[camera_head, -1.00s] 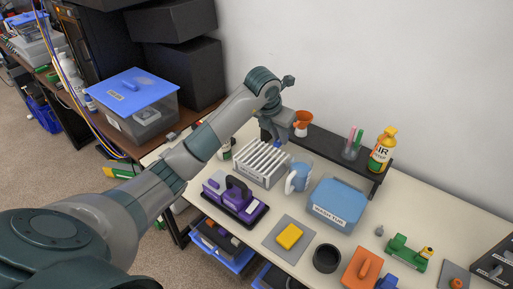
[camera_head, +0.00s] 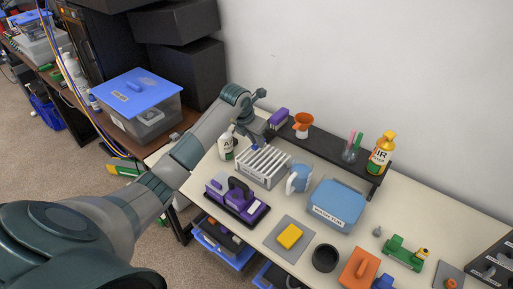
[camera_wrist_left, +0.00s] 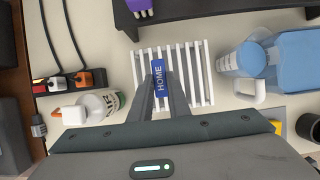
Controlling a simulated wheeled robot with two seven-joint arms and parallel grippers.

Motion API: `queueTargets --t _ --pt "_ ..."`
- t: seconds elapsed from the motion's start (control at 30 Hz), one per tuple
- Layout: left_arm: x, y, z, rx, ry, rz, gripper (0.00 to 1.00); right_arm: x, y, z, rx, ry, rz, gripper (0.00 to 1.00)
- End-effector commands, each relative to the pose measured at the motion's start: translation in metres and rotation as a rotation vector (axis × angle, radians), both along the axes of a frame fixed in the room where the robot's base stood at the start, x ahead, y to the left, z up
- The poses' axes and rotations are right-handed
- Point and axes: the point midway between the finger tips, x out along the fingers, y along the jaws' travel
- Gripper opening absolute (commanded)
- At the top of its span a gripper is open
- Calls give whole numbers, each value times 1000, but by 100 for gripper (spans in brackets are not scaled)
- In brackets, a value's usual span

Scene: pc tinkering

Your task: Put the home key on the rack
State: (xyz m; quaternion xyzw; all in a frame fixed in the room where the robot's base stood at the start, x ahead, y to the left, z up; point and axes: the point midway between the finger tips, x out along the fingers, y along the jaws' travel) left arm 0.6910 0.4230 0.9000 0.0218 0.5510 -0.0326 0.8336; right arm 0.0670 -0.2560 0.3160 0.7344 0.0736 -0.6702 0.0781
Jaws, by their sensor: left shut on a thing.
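The home key (camera_wrist_left: 158,72) is a small blue piece lettered "HOME", upright in the left wrist view between my fingertips. My left gripper (camera_wrist_left: 161,84) is shut on it. The rack (camera_wrist_left: 197,75) is white with parallel slats and lies beneath the key in that view. In the head view the rack (camera_head: 264,169) stands on the table, and my left gripper (camera_head: 255,144) is over its back left end. I cannot tell whether the key touches the slats. My right gripper is not in view.
A dark shelf (camera_head: 328,148) runs behind the rack, bearing a purple object (camera_head: 278,118), an orange funnel and a bottle. A white bottle (camera_head: 226,146) stands left of the rack. A blue-and-white mug (camera_head: 300,178) and blue box (camera_head: 337,204) stand right, a purple tool (camera_head: 236,200) in front.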

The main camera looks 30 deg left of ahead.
Motion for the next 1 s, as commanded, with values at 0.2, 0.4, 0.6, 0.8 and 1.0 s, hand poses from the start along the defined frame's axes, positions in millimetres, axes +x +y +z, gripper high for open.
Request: queueTargets --t 0.2,0.4,0.6,0.8,1.0 --pt "-1 -1 -17 -3 4 1 0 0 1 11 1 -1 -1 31" --pt "0 0 -37 -2 1 1 0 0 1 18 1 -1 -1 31" --pt "0 0 -40 0 0 0 0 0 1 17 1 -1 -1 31" --pt "0 0 -43 1 1 0 0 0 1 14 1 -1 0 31" --pt "0 0 -42 0 1 0 35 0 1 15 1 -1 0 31"
